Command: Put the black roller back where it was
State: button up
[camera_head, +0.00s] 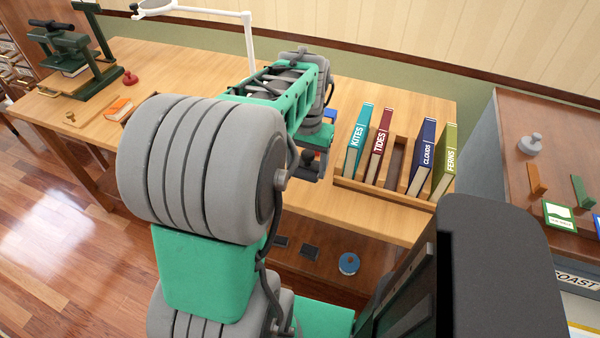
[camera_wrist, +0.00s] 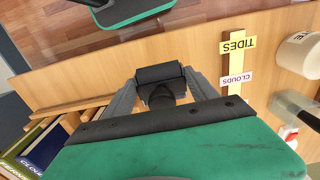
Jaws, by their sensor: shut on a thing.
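The black roller (camera_wrist: 160,74) shows in the wrist view between the two grey fingers of my gripper (camera_wrist: 160,88), with its dark handle toward the palm. My gripper is shut on it, over the wooden table (camera_wrist: 90,70) near its edge. In the head view my gripper (camera_head: 310,168) is at the middle, left of the book rack, largely hidden by my arm. A small dark part there looks like the roller (camera_head: 307,157). I cannot tell whether the roller touches the table.
The wooden rack (camera_head: 386,193) holds upright books, with an empty slot between TIDES (camera_head: 381,143) and CLOUDS (camera_head: 421,157). A yellow strip (camera_wrist: 233,62) with labels lies on the table.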

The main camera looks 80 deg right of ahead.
aim_at(300, 161)
jog(key=f, duration=0.1)
jog(key=w+d+f, duration=0.1)
jog(key=w+f, duration=0.1)
jog(key=shift+d, duration=0.3)
jog(key=shift+f, duration=1.45)
jog(key=shift+f, duration=0.2)
jog(key=o, duration=1.3)
